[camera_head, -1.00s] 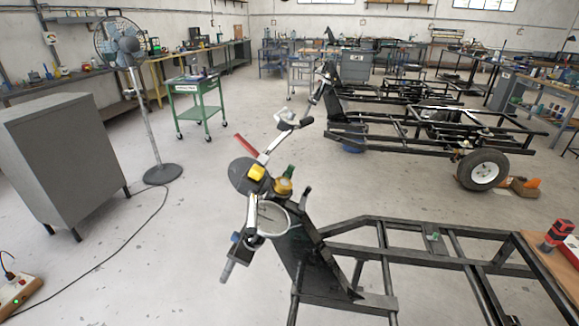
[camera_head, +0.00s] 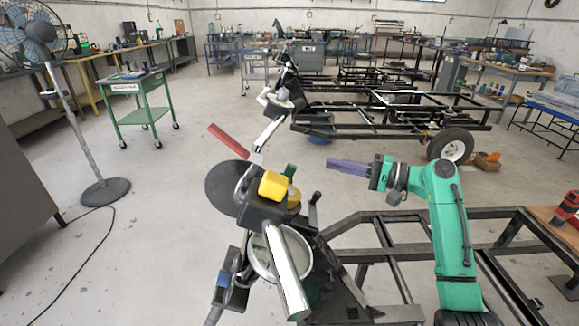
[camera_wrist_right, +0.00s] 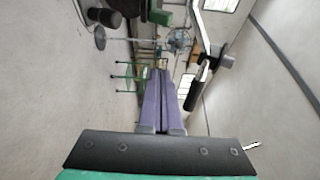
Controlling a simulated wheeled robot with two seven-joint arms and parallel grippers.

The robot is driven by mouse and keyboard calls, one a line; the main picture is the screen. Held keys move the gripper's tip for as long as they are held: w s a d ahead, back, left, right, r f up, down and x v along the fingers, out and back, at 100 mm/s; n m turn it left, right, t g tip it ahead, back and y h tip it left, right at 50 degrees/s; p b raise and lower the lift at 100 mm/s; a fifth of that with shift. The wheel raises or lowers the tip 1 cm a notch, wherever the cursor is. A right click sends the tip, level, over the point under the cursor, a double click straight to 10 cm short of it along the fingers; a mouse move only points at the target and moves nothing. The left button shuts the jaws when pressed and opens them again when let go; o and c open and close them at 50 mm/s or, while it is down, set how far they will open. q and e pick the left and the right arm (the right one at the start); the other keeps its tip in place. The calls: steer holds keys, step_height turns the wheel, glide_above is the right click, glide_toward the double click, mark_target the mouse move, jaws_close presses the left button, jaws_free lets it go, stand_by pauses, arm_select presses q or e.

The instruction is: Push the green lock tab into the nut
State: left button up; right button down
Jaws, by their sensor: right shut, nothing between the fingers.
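A small green piece (camera_head: 289,171), which looks like the lock tab, stands upright behind a yellow block (camera_head: 273,186) on the suspension assembly in the head view. A gold round part (camera_head: 294,197), perhaps the nut, sits just below it, partly hidden by the yellow block. I cannot tell how far the tab sits in the nut. My right gripper (camera_head: 330,164) has purple fingers pointing left, to the right of the green piece and apart from it. Its fingers (camera_wrist_right: 160,72) are shut and empty in the wrist view. My left gripper is not in view.
A red grip (camera_head: 228,141) sticks out behind the assembly. A black tubular frame (camera_head: 395,216) extends right, below my right arm. A black handle on a light bar (camera_wrist_right: 197,92) shows right of the fingers in the wrist view. A fan (camera_head: 104,190) and a green cart (camera_head: 142,117) stand at left.

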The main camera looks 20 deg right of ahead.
mark_target(290, 171)
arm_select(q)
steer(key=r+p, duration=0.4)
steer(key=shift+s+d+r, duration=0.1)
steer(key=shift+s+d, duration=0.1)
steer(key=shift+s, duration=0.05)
arm_select(e)
steer(key=w+a, duration=0.1)
steer(key=a, duration=0.8)
steer(key=shift+w, duration=0.35)
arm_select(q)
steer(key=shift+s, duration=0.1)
arm_select(e)
steer(key=shift+s, duration=0.1)
